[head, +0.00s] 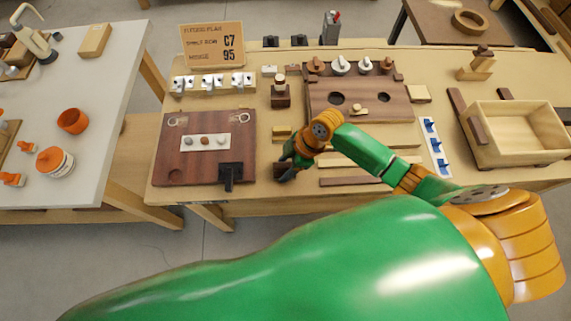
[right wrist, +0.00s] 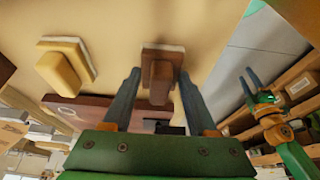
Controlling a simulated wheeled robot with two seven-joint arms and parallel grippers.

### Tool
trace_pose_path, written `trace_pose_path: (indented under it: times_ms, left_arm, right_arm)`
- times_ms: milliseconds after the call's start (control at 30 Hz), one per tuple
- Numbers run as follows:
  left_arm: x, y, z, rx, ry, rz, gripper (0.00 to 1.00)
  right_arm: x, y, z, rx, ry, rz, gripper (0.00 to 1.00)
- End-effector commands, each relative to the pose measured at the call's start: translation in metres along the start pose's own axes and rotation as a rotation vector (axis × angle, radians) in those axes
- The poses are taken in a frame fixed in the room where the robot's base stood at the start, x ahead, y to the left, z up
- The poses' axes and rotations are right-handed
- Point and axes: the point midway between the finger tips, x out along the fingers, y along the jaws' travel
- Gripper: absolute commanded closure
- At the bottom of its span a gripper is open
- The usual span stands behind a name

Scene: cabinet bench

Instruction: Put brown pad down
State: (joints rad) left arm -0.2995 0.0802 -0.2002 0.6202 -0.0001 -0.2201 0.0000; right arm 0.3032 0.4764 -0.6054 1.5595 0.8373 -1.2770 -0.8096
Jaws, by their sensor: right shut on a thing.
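The brown pad (right wrist: 162,62) is a dark brown block with a pale layer along its far side and a raised grip. My right gripper (right wrist: 159,76) is shut on that grip, one dark finger on each side. In the head view my right gripper (head: 285,172) is low over the bench's front edge, between the brown board and the slatted pieces, and mostly hides the pad. I cannot tell whether the pad touches the bench. My left gripper (right wrist: 251,84) shows small at the right of the right wrist view, away from the pad; its opening is unclear.
A yellow pad (head: 281,132) lies just behind my right gripper. The brown board (head: 172,160) with a black bracket is to its left. A dark panel with round holes (head: 385,105) stands behind right, and a wooden bin (head: 513,160) is far right. Bare bench is narrow here.

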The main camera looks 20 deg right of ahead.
Motion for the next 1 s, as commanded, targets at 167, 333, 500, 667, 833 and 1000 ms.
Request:
trace_pose_path:
  times_ms: [167,333,500,667,833,1000]
  left_arm:
    - [0.0,0.0,0.0,0.0,0.0,0.0,0.5]
    - [0.002,0.0,0.0,0.0,0.0,0.0,0.5]
    - [0.002,0.0,0.0,0.0,0.0,0.001,0.5]
    - [0.002,0.0,0.0,0.0,0.0,0.001,0.5]
    - [-0.003,0.0,0.0,0.0,-0.001,0.001,0.5]
    - [-0.009,0.0,0.0,-0.001,-0.001,0.001,0.5]
  right_arm:
    - [0.0,0.0,0.0,-0.001,0.0,0.0,1.0]
    - [0.002,0.0,0.001,0.0,-0.001,0.0,0.28]
    - [0.002,0.0,0.001,0.0,-0.001,0.0,0.12]
    - [0.002,0.0,0.001,0.0,-0.001,0.0,0.12]
    - [-0.016,0.001,0.0,-0.001,-0.001,0.003,0.12]
    - [-0.062,0.001,0.0,-0.004,-0.002,0.005,0.12]
